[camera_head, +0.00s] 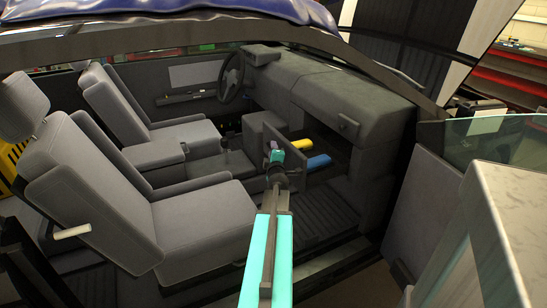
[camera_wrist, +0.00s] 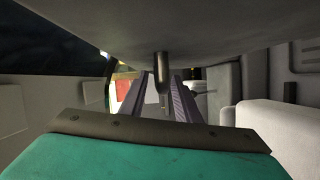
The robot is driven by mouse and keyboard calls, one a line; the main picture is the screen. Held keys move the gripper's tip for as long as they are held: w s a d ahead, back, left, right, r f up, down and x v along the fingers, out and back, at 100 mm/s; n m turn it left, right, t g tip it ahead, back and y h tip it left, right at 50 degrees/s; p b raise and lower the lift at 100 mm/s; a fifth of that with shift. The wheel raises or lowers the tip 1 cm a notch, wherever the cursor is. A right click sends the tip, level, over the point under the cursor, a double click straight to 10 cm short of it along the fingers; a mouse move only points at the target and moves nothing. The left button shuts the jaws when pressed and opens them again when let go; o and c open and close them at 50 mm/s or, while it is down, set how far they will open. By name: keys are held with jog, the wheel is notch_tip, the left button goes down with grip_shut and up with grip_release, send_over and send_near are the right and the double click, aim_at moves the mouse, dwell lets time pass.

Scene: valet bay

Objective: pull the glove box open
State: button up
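The glove box (camera_head: 338,102) is in the passenger side of the dark grey dashboard in the head view. In the wrist view my gripper (camera_wrist: 162,88) shows two grey-purple fingers apart. A dark post (camera_wrist: 161,72) hangs between them from a grey surface (camera_wrist: 210,35) above. I cannot tell what this post belongs to or whether the fingers touch it.
The passenger seat (camera_head: 190,225) is left of my arm. The open door (camera_head: 425,205) stands at right, and a pale block (camera_head: 505,215) is at lower right.

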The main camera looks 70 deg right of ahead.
jog(key=shift+a, duration=0.15)
jog(key=p+v, duration=0.5)
jog(key=v, duration=0.6)
jog(key=shift+r, duration=0.15)
jog(key=p, duration=0.3)
jog(key=shift+a, duration=0.3)
jog(key=shift+p+v, duration=0.95)
jog(key=shift+p, duration=1.85)
